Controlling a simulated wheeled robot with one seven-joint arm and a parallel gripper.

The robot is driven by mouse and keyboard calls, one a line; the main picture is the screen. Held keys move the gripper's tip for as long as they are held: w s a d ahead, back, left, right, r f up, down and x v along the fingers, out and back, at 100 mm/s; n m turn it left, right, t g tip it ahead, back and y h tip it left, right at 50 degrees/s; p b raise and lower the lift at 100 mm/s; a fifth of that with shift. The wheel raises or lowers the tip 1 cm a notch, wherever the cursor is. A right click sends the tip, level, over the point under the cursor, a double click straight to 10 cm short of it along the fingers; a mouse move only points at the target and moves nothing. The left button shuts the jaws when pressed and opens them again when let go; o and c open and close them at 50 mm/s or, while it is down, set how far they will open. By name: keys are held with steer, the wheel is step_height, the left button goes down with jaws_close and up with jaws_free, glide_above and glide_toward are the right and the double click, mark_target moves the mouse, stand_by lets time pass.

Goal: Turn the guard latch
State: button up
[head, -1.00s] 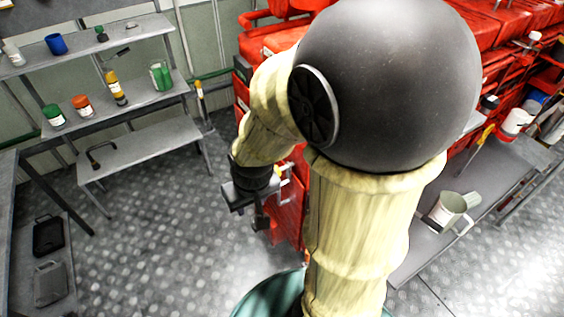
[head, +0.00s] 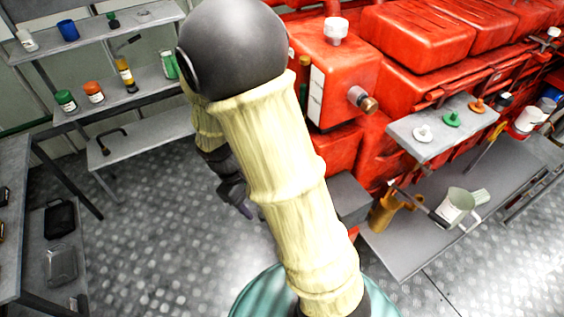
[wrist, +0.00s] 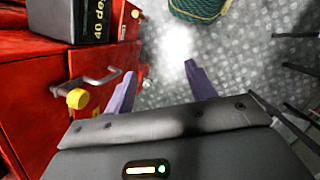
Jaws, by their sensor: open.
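A bent metal handle with a yellow knob (wrist: 78,98), which looks like the guard latch, sits on a red panel (wrist: 35,80) at the left of the wrist view. My gripper (wrist: 160,69) is open and empty, its two purple fingers apart over the floor. The handle is just left of the left finger, and I see no clear contact. In the head view my gripper (head: 240,198) hangs left of the red engine (head: 340,75), partly behind my arm. The latch cannot be made out in the head view.
A dark box with lettering (wrist: 95,18) sits above the panel; a green woven item (wrist: 198,8) is at the top. A grey shelf (head: 405,125) holds coloured caps. Floor (head: 160,220) left of my arm is clear.

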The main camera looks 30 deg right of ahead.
steer(key=w+a+f+n+t+h, duration=0.1)
steer(key=w+a+f+n+h, duration=0.1)
steer(key=w+n+h, duration=0.2)
steer(key=w+a+f+n+t+h+p, duration=0.1)
steer(key=w+a+f+n+h, duration=0.1)
steer(key=w+n+h, duration=0.3)
steer(key=n+h, duration=0.3)
steer(key=h, duration=0.3)
steer(key=shift+w+a+n+t, duration=0.25)
steer(key=shift+w+n+t, duration=0.05)
steer(key=shift+t, duration=0.1)
steer(key=shift+d, duration=0.1)
steer(key=d+p, duration=0.2)
steer(key=d, duration=0.3)
steer(key=d+p, duration=0.2)
steer(key=d, duration=0.4)
steer(key=d+p, duration=0.1)
steer(key=d, duration=0.5)
steer(key=shift+w+d+p, duration=0.15)
steer(key=shift+w+p, duration=0.15)
steer(key=shift+p, duration=0.1)
steer(key=shift+c, duration=0.3)
steer(key=c, duration=0.9)
